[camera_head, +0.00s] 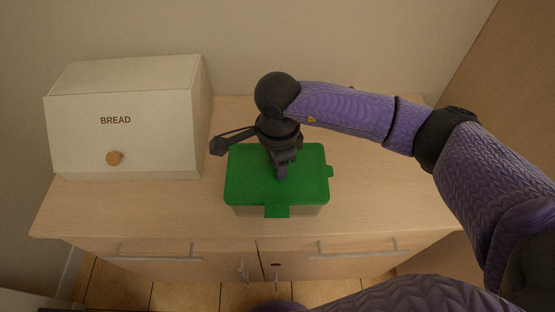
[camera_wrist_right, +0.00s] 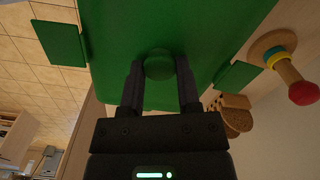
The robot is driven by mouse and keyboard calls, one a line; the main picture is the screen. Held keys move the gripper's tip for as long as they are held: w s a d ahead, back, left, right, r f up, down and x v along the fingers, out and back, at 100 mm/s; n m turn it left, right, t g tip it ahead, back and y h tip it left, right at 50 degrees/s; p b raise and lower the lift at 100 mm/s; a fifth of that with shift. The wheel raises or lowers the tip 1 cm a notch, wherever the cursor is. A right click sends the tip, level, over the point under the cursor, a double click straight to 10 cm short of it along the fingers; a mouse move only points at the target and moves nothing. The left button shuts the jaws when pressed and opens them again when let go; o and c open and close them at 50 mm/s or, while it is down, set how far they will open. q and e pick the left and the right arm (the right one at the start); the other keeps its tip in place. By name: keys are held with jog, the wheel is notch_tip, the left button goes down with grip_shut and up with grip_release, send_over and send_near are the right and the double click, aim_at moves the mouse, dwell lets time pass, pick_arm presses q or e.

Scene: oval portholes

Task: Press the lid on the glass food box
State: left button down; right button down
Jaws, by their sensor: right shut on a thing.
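The green lid (camera_head: 245,185) lies over the food box (camera_head: 308,211), whose pale side shows as a thin strip under the lid's front edge. Flap tabs stick out from the lid at the front (camera_head: 277,211) and at the right. My right gripper (camera_head: 282,172) is over the middle of the lid, pointing down. In the right wrist view its two fingers (camera_wrist_right: 160,80) are shut on the lid's round green knob (camera_wrist_right: 159,64). Whether the lid is seated on the rim cannot be told. My left gripper is not in view.
A cream bread box (camera_head: 150,120) stands on the counter to the left. The wooden counter (camera_head: 390,205) is clear to the right of the food box. The right wrist view shows a wooden item with a red ball end (camera_wrist_right: 303,93) and brown, bread-like pieces (camera_wrist_right: 236,118).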

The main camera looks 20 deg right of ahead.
grip_release()
jog(key=shift+r+p, duration=2.45)
jog(key=shift+r, duration=1.1)
grip_shut()
